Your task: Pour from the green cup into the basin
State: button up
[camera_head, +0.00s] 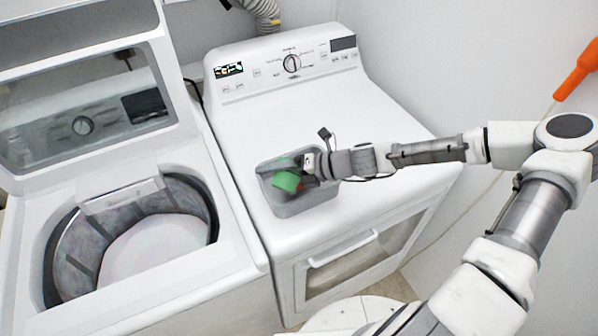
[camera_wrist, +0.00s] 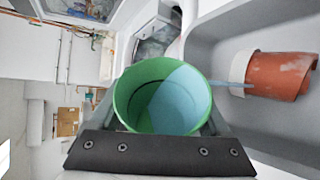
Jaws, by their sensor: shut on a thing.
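The green cup (camera_head: 286,181) is tipped over the grey basin (camera_head: 300,207) in the head view. My gripper (camera_head: 308,168) is shut on the cup and holds it at the basin. In the wrist view the green cup (camera_wrist: 130,100) shows its open mouth, with blue liquid (camera_wrist: 180,100) along its right side. A thin blue streak (camera_wrist: 232,84) runs from the cup's right edge toward the basin (camera_wrist: 225,25). The wrist view is turned sideways. How much liquid lies in the basin is hidden.
A reddish-brown pot-like thing (camera_wrist: 280,75) is in the basin in the wrist view; the streak's end meets or overlaps it, I cannot tell which. The basin stands on a white dryer (camera_head: 365,110), whose top is otherwise clear. An open washer (camera_head: 130,195) is at left.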

jog(key=shift+w+r+m+g+y, duration=0.1)
jog(key=shift+r+m+g+y, duration=0.3)
jog(key=shift+r+m+g, duration=0.15)
dwell(1.2)
jog(key=shift+w+d+f+m+g+y+b, duration=0.35)
jog(key=shift+w+f+m+b, duration=0.25)
jog(key=shift+b, duration=0.45)
jog(key=shift+w+d+r+m+g+y+p, duration=0.1)
jog(key=shift+r+m+g+y+p, duration=0.45)
jog(key=shift+p, duration=1.05)
jog(key=shift+f+t, duration=0.2)
jog(key=shift+t, duration=0.05)
